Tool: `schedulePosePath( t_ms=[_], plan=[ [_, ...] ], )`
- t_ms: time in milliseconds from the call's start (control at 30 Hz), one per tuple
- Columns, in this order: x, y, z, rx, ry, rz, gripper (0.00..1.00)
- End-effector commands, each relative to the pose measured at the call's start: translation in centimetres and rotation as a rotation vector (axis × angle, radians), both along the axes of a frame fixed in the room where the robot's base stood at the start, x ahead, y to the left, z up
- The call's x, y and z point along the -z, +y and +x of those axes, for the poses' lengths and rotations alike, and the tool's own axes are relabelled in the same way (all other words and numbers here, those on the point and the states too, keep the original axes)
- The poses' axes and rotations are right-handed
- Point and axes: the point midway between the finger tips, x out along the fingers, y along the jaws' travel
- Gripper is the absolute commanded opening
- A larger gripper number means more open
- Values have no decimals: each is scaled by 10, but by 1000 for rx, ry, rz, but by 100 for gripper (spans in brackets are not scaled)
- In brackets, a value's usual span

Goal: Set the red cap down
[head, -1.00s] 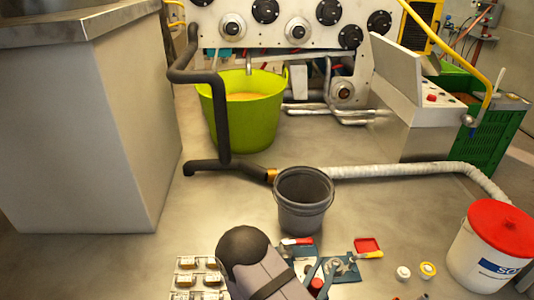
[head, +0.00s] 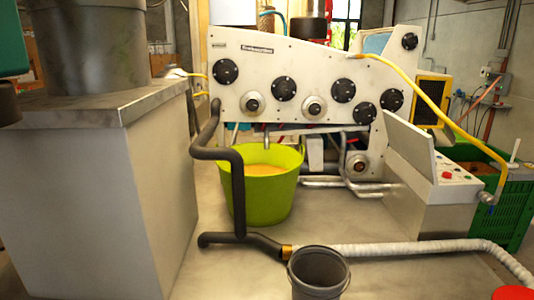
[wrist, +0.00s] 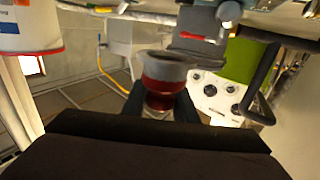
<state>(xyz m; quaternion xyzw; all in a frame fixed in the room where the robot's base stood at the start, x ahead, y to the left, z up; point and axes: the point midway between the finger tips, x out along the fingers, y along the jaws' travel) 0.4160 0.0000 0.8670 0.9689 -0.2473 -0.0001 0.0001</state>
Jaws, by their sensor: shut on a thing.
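In the wrist view, which looks upside down, the red cap (wrist: 163,88) is between the two dark fingers of my gripper (wrist: 160,103). It is a round, glossy red piece, and a grey round part shows just above it in the picture. My gripper is shut on it. The cap appears held in the air, with no surface seen touching it. The fingers hide its sides. Neither the cap nor my gripper shows in the head view.
In the head view, a grey bucket (head: 318,276) stands on the floor at the front. A green tub (head: 268,190) stands behind it, by a white machine (head: 290,75). A red lid (head: 515,294) shows at the lower right. A dark pipe (head: 238,185) stands beside a metal counter (head: 95,200).

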Motion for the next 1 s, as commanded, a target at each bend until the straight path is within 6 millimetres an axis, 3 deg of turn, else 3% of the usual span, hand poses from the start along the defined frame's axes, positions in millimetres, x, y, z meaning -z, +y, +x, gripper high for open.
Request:
schedulePosePath(
  t_ms=[367,667,900,1000],
  plan=[
    [9,-5,1,18,-1,0,0],
    [26,-34,8,119,-4,3,0],
    [15,-74,-17,240,1,-2,0],
    [13,-83,-29,266,2,-4,0]
  ],
)
